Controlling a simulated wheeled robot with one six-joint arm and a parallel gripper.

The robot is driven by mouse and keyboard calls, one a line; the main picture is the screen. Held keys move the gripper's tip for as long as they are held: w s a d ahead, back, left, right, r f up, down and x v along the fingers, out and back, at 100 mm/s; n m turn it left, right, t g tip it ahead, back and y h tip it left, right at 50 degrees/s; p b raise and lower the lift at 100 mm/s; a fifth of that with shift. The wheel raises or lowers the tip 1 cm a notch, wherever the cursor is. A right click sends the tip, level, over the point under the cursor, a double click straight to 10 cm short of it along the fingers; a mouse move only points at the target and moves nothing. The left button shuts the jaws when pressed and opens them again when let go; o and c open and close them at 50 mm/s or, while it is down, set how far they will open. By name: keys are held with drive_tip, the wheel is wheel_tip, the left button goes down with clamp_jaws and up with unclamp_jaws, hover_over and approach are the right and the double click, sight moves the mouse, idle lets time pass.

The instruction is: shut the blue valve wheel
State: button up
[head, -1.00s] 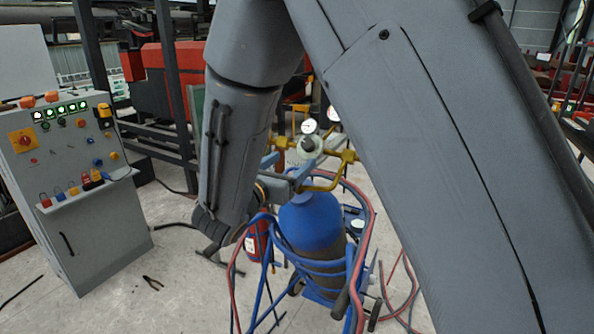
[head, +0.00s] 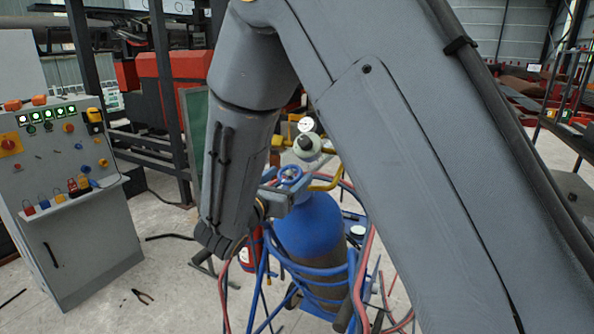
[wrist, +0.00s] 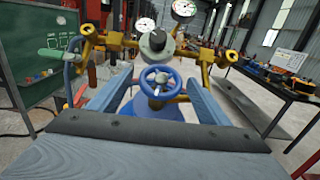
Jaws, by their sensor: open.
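The blue valve wheel (wrist: 160,82) shows in the middle of the wrist view, facing me, on a brass valve on top of the blue gas cylinder (head: 308,222). In the head view the wheel (head: 290,174) shows just beside my gripper (head: 284,187), partly overlapped by it. My gripper is open, and in the wrist view its two blue-grey fingers (wrist: 160,92) stand left and right of the wheel with gaps on both sides. I cannot tell whether the fingertips reach the wheel's depth. Nothing is held.
A round grey-green regulator knob (wrist: 152,42), gauges (wrist: 183,8) and yellow pipes (wrist: 205,58) stand close above and behind the wheel. Red and blue hoses (head: 362,250) loop around the cylinder. A control cabinet (head: 62,200) stands left; pliers (head: 142,296) lie on the floor.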

sight(297, 169)
drive_tip(key=p+x, duration=0.2)
drive_tip(key=x, duration=0.3)
drive_tip(key=shift+w+d, duration=0.25)
drive_tip(key=shift+w, duration=0.05)
drive_tip(key=shift+c, duration=0.3)
drive_tip(key=c, duration=1)
